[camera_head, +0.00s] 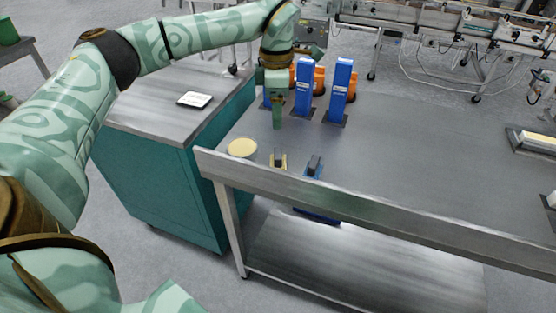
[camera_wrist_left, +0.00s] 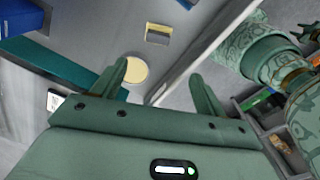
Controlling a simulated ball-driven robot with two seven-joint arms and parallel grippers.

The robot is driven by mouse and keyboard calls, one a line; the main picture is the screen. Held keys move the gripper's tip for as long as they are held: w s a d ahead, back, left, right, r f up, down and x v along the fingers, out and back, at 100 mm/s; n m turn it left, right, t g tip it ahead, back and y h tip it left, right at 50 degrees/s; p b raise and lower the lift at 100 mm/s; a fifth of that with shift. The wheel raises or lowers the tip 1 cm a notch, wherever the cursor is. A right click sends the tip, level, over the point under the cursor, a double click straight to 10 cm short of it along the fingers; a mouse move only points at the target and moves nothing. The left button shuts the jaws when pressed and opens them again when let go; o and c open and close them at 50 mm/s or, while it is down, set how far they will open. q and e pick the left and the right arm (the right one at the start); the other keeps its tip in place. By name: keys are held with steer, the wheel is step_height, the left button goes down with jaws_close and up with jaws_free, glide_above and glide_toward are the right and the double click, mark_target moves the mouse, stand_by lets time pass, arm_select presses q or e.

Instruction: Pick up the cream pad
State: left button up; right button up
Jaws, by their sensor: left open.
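The cream pad (camera_head: 242,148) is a flat round disc lying on the grey metal table (camera_head: 420,150), near its front left corner. It also shows in the left wrist view (camera_wrist_left: 136,70), just right of the left-hand finger, which covers part of its edge. My left gripper (camera_head: 277,118) points down over the table, behind and to the right of the pad in the head view. Its two fingers stand apart in the wrist view (camera_wrist_left: 160,74), with nothing held between them.
Blue upright boxes (camera_head: 340,88) and orange items (camera_head: 319,80) stand behind the gripper. A small yellow-based piece (camera_head: 278,160) and a blue-based piece (camera_head: 313,168) sit right of the pad. A raised metal rail (camera_head: 330,200) runs along the front edge. A teal cabinet (camera_head: 180,185) adjoins on the left.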

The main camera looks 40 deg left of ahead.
arm_select(q)
steer(key=b, duration=0.3)
glide_toward(278, 153)
steer(key=f, duration=0.5)
steer(key=shift+s+d+f, duration=0.1)
steer(key=shift+s+f, duration=0.05)
steer(key=shift+s, duration=0.1)
steer(key=f+b, duration=0.1)
steer(key=f, duration=0.2)
steer(key=f+b, duration=0.1)
steer(key=f, duration=0.1)
steer(key=shift+w+f+b, duration=0.15)
steer(key=shift+w+b, duration=0.15)
steer(key=shift+w, duration=0.05)
steer(key=shift+s+r, duration=0.1)
steer(key=shift+r, duration=0.1)
arm_select(e)
steer(key=shift+g, duration=0.3)
steer(key=f, duration=0.1)
steer(key=s+f, duration=0.1)
steer(key=f, duration=0.1)
steer(key=s+f, duration=0.1)
steer(key=f, duration=0.1)
steer(key=shift+d+f, duration=0.15)
steer(key=shift+f, duration=0.05)
arm_select(q)
steer(key=c, duration=1.1)
steer(key=shift+c, duration=0.2)
